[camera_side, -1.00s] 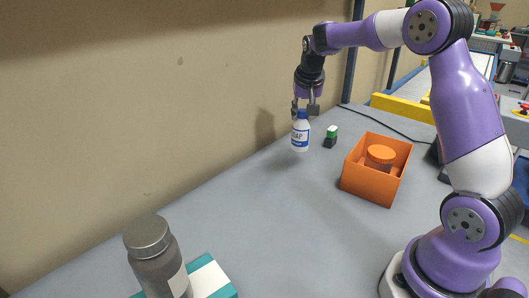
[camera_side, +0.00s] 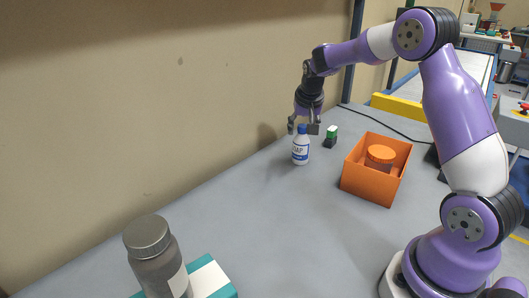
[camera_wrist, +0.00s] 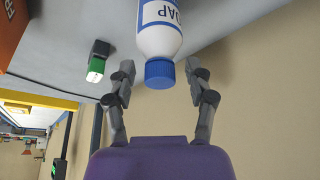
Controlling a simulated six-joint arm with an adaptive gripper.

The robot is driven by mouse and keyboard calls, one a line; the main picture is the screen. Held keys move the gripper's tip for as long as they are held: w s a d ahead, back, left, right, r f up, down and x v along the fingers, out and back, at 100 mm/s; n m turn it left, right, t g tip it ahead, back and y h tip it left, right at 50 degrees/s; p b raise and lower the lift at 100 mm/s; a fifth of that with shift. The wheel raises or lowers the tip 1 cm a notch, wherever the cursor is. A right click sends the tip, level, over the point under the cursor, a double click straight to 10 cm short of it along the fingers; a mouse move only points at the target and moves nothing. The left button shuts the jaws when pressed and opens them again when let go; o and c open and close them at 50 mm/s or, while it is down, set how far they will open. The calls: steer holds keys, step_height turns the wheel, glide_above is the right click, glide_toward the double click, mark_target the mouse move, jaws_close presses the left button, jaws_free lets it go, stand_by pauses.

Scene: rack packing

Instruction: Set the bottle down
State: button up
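The white soap bottle (camera_side: 300,150) with a blue cap stands upright, seemingly on the grey table, in the middle of the side view. In the wrist view the bottle (camera_wrist: 159,35) shows its label and its blue cap near the fingers. My gripper (camera_side: 303,128) is just above and around the cap, pointing down. In the wrist view my gripper (camera_wrist: 160,70) has one finger on each side of the cap, with a visible gap on both sides, so it is open.
A small green-and-white item (camera_side: 331,136) stands close behind the bottle, to its right. An orange box (camera_side: 368,184) holding an orange-lidded jar (camera_side: 380,157) is further right. A grey jar (camera_side: 157,262) and a teal-and-white box (camera_side: 213,278) are in front. The table (camera_side: 265,215) between is clear.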

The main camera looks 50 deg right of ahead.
steer(key=v, duration=1.2)
steer(key=s+a+f+n+t+y, duration=0.2)
steer(key=s+a+n, duration=0.7)
steer(key=s+a, duration=0.7)
steer(key=shift+a+y, duration=0.25)
steer(key=shift+y, duration=0.45)
